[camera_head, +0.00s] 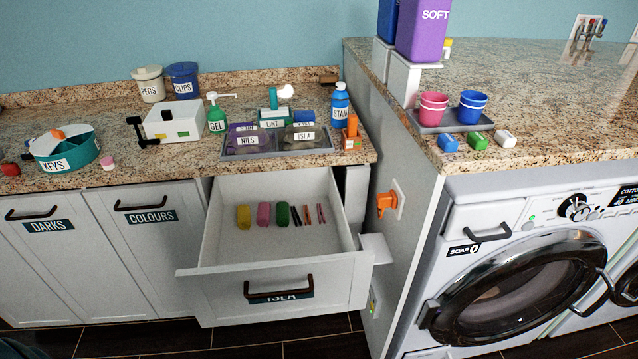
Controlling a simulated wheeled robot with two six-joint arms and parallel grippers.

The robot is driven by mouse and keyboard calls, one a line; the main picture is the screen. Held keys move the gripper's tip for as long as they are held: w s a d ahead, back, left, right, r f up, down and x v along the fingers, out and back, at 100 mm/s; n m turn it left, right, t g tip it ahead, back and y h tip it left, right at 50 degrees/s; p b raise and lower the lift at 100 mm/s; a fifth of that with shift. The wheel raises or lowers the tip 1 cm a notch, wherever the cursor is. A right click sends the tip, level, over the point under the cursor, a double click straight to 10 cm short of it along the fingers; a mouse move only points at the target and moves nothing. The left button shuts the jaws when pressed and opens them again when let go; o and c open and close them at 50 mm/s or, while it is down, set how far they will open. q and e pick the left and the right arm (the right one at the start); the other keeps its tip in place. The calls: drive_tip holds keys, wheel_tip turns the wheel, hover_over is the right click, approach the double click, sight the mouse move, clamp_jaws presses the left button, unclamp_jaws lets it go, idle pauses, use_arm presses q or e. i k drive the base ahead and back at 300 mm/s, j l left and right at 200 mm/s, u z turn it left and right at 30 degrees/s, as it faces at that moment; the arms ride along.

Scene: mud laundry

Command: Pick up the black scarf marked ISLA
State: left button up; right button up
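A dark folded item tagged ISLA (304,145) lies in the right part of a grey tray (228,152) on the granite counter, at the top middle of the head view. It looks black or dark grey. A purple folded item tagged NILS (246,149) lies to its left in the same tray. Neither of my grippers shows in the head view.
A drawer marked ISLA (215,285) stands open below the tray, with several small rolled items inside. A stain bottle (340,106), an orange item (352,126), a green gel bottle (216,120) and a lint tool (273,112) crowd around the tray. The taller washer counter (560,120) rises at right.

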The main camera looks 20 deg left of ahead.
sight(300, 136)
drive_tip(key=k+u, duration=0.15)
drive_tip(key=u, duration=0.8)
